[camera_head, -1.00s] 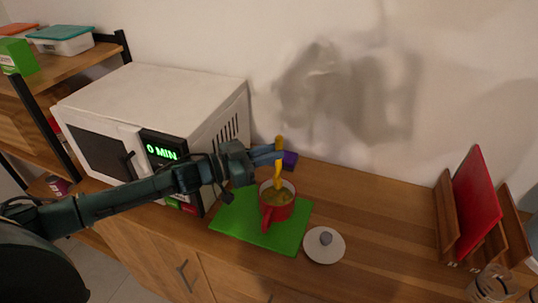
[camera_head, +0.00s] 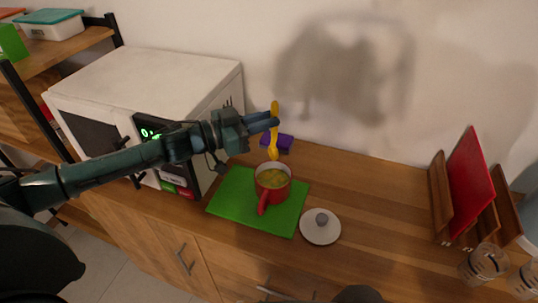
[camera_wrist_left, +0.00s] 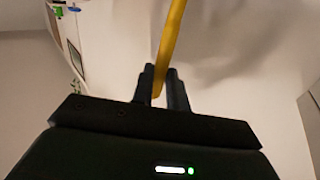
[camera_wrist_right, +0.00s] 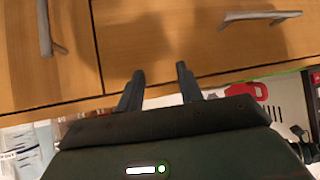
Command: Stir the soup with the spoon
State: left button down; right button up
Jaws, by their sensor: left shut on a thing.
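A red pot (camera_head: 272,188) with yellowish soup (camera_head: 271,178) stands on a green cutting board (camera_head: 228,197). Its handle points toward the front. My left gripper (camera_head: 272,122) is shut on the handle of a yellow spoon (camera_head: 273,145), which hangs upright with its bowl end low at the pot's back rim. I cannot tell if the tip touches the soup. In the left wrist view the yellow spoon (camera_wrist_left: 170,45) runs up between the fingers of the left gripper (camera_wrist_left: 161,88). My right gripper (camera_wrist_right: 160,82) is open and empty, facing wooden cabinet fronts.
A white lid (camera_head: 320,227) lies right of the board. A white microwave (camera_head: 150,95) stands left, close to my left arm. A purple object (camera_head: 277,142) lies behind the pot. A red board in a wooden rack (camera_head: 470,185) and glass jars (camera_head: 484,262) stand at right.

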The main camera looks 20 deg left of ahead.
pick_arm(q)
jog(key=shift+d+r, duration=0.1)
jog(key=shift+r, duration=0.05)
jog(key=s+d+r+m+g+h, duration=0.1)
jog(key=s+d+r+m+g, duration=0.45)
jog(key=d+g, duration=0.3)
jog(key=s+d+f+m+g+y+b, duration=0.2)
jog(key=s+d+m+g+y, duration=0.45)
jog(key=s+m, duration=0.2)
jog(key=w+a+f+t+y, duration=0.1)
jog(key=a+f+y, duration=0.1)
jog(key=a+y, duration=0.2)
jog(key=w+a+f+m+t+y, duration=0.1)
jog(key=a+y, duration=0.2)
jog(key=a, duration=0.4)
jog(key=shift+w+a+f+t+y+b, duration=0.25)
jog(key=shift+w+f+t+y+b, duration=0.05)
jog(key=shift+f+t+y, duration=0.1)
pick_arm(e)
jog(key=shift+w+a+f, duration=0.2)
jog(key=shift+a, duration=0.45)
jog(key=shift+w+a+f, duration=0.15)
jog(key=shift+a, duration=0.45)
